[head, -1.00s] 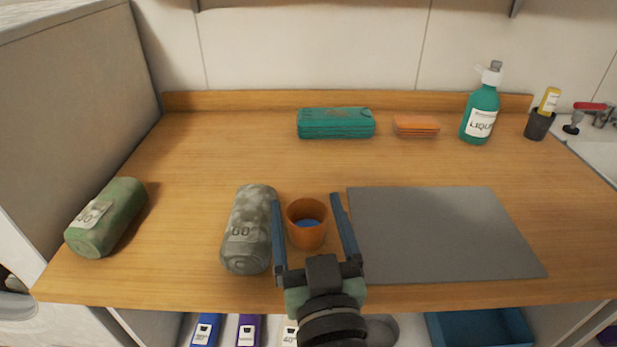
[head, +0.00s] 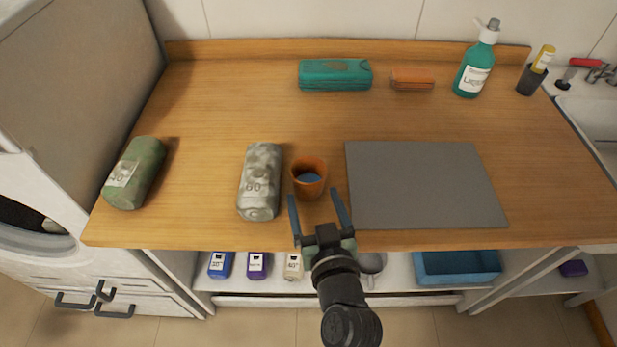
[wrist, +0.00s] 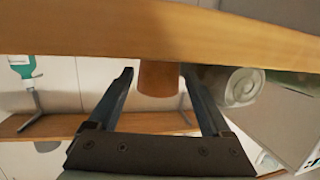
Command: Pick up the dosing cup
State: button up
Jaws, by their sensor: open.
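The dosing cup is an orange-brown cup (head: 309,188) with something blue inside, upright on the wooden counter. It stands between a grey-green mottled roll marked 60 and a grey mat. My gripper (head: 315,198) is open and empty at the counter's front edge, its fingertips pointing toward the cup, which lies just beyond them in the head view. In the wrist view, which looks upside down, the cup (wrist: 158,80) appears between the open fingers (wrist: 157,70). I see no finger touching it.
A green roll (head: 135,173) is farther left. A teal case (head: 335,75), orange block (head: 412,79) and green bottle (head: 475,76) stand at the back. Blue bin (head: 456,267) below.

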aim_at(312, 191)
jog(key=shift+x, duration=2.95)
jog(key=c, duration=1)
jog(key=shift+r, duration=0.25)
